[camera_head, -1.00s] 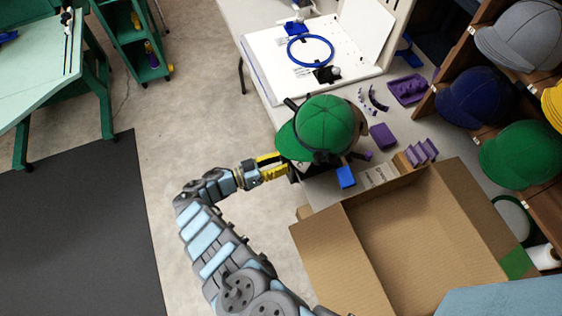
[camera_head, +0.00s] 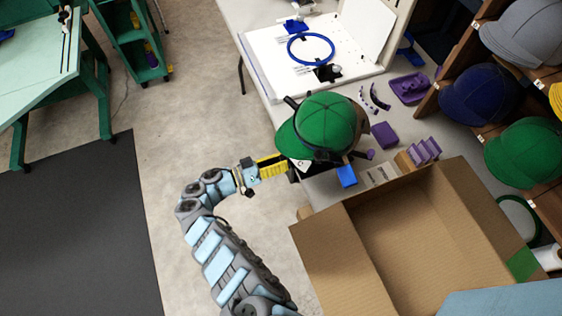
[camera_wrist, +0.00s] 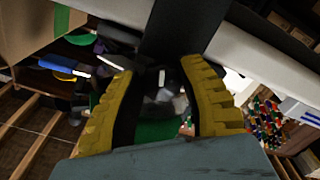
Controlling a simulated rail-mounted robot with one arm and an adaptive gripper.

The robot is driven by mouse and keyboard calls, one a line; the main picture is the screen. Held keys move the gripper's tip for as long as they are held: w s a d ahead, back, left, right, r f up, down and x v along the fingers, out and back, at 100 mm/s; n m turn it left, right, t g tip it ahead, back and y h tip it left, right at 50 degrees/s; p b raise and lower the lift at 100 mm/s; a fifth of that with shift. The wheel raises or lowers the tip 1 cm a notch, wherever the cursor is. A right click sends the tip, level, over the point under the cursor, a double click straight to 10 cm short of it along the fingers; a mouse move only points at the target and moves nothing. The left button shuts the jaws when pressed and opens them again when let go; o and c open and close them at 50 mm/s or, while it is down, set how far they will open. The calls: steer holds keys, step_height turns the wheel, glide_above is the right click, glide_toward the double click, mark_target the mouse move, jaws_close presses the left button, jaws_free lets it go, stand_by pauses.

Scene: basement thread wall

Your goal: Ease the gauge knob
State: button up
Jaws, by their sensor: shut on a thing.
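My gripper (camera_head: 288,168) comes in from the left, below the cap's brim. In the wrist view, the yellow fingers of my gripper (camera_wrist: 163,105) stand on both sides of a dark, shiny, rounded piece, which looks like the gauge knob (camera_wrist: 165,92), and are shut on it. A black bar (camera_wrist: 180,30) runs beyond it. The knob is hidden in the head view.
An open cardboard box (camera_head: 420,245) stands close at the right of the arm. A blue block (camera_head: 346,176) and purple pieces (camera_head: 384,135) lie beside the cap. A white board (camera_head: 310,55) with a blue hoop lies behind. Caps fill a shelf at right.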

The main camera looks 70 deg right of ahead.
steer(key=n, duration=0.6)
steer(key=shift+r, duration=0.1)
steer(key=n, duration=0.7)
steer(key=shift+r, duration=0.1)
stand_by(0.3)
steer(key=o, duration=1.2)
steer(key=shift+s, duration=0.1)
steer(key=shift+a, duration=0.1)
